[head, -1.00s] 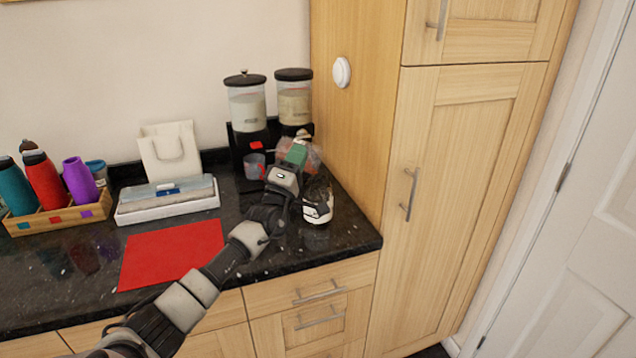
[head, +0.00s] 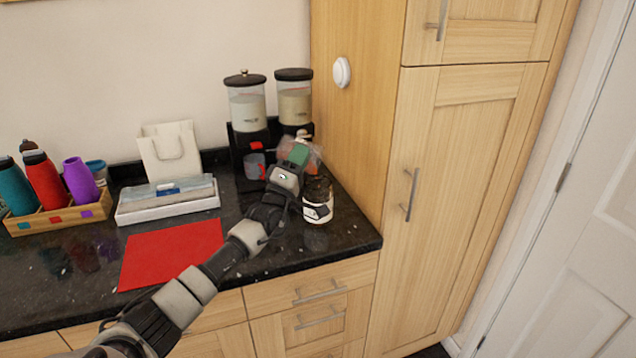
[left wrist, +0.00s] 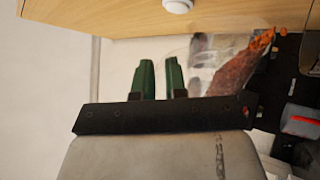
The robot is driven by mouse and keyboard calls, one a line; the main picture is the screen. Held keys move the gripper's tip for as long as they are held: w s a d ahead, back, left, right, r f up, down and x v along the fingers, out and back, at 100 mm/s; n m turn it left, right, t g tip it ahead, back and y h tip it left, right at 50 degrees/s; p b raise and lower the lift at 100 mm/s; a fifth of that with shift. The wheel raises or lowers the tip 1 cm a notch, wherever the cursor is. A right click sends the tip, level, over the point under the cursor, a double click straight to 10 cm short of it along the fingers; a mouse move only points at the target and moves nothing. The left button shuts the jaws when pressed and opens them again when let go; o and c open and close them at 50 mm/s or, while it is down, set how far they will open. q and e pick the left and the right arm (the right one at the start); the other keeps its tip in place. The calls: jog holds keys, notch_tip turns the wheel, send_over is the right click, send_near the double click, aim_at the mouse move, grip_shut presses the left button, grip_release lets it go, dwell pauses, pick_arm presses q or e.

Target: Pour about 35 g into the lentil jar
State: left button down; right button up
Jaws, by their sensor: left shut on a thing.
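My left gripper (head: 299,153) is shut on a clear bag (head: 314,160) at the back right of the counter, in front of the dispensers. In the left wrist view the clear bag (left wrist: 205,50) is beside the green fingers (left wrist: 160,80), with orange-red lentils (left wrist: 236,70) slanting toward its far end. I cannot tell whether any are falling. A dark glass jar with a white and black label (head: 318,208) stands upright on the counter, just below and right of the gripper. Its mouth and contents are hard to make out. My right gripper is not in view.
Two dispensers (head: 248,108) stand behind the gripper, with a cup (head: 255,166) below the left one. A tall cabinet (head: 360,120) closes the right side. A red mat (head: 172,252), a white tray (head: 168,208) and a bottle rack (head: 62,222) lie left.

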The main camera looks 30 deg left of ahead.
pick_arm(q)
jog(key=shift+d+r+m+h, duration=0.1)
jog(key=shift+d+m+h, duration=0.15)
jog(key=shift+m+h, duration=0.4)
dwell(1.1)
